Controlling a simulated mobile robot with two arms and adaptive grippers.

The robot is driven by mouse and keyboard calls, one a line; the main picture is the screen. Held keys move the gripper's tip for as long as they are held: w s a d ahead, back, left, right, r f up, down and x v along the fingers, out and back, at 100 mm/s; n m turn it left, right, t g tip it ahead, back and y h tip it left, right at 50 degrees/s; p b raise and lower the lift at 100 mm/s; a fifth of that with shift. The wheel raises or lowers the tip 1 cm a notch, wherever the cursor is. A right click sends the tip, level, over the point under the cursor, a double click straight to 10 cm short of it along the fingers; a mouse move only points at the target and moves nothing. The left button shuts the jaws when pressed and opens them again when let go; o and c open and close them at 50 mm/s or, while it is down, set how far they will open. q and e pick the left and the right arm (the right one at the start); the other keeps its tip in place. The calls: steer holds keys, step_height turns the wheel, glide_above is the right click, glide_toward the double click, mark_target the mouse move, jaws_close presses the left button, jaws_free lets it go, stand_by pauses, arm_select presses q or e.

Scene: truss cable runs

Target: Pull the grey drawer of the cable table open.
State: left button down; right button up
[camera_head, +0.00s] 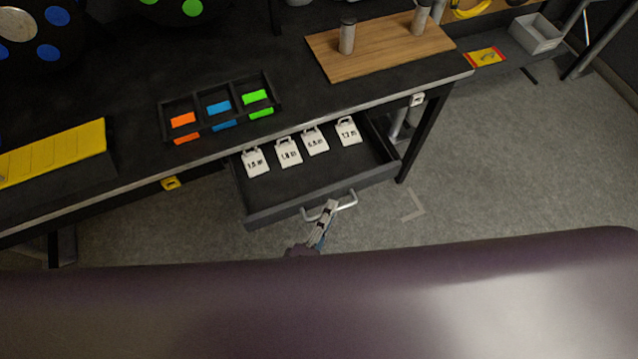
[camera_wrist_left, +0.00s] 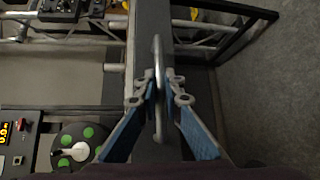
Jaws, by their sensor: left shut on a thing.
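The grey drawer (camera_head: 310,185) of the cable table (camera_head: 290,60) stands pulled out from under the tabletop. Several white tags with printed lengths lie in it, among them one at its left end (camera_head: 255,162). A silver bar handle (camera_head: 345,203) is on its front. My left gripper (camera_head: 328,208) is shut on the handle near its left part. In the left wrist view the handle (camera_wrist_left: 158,70) runs between the two blue-padded fingers of the left gripper (camera_wrist_left: 160,95). My right gripper is not in view.
On the tabletop are a black tray (camera_head: 220,108) with coloured pieces, a wooden board (camera_head: 380,45) with two metal posts, and a yellow block (camera_head: 55,150). A table leg (camera_head: 425,135) stands right of the drawer. The grey floor (camera_head: 500,150) there is mostly clear.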

arm_select(q)
steer(key=s+d, duration=0.1)
steer(key=s, duration=0.4)
steer(key=shift+s+d, duration=0.4)
steer(key=c, duration=2.1)
jaws_free()
steer(key=v, duration=1.2)
steer(key=shift+f, duration=0.1)
